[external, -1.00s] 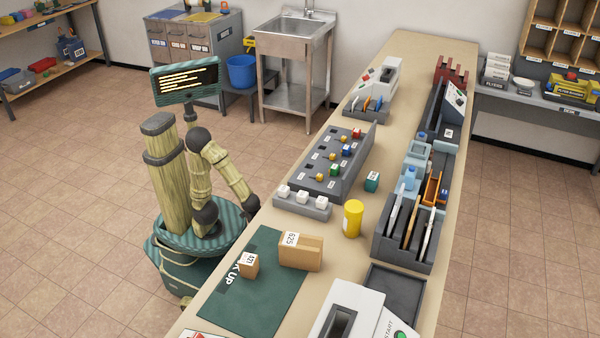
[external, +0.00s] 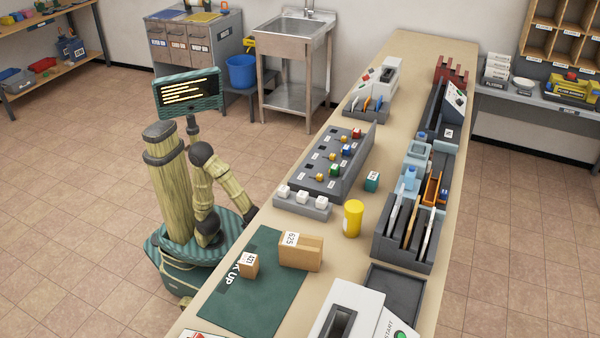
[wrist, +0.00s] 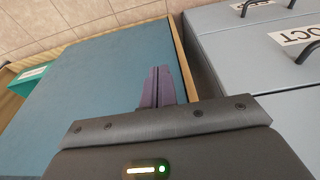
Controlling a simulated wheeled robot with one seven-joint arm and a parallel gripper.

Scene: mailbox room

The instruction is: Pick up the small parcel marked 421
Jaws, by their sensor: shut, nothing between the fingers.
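The small parcel marked 421 (external: 249,267) is a small brown box with a white label, standing on the dark green mat (external: 245,310) marked "UP" on the counter. A larger brown parcel marked 625 (external: 302,253) stands just behind it to the right. My gripper (wrist: 158,72) shows in the wrist view with its two purple fingers together and nothing between them. In the external view my arm is folded close to my body, left of the counter, and the gripper itself cannot be made out. The parcel is not in the wrist view.
A yellow cylinder (external: 353,218) and a grey tray of white cubes (external: 303,201) stand behind the parcels. A white machine (external: 345,312) is at the front right. The wrist view shows grey drawers (wrist: 260,50) with dark handles.

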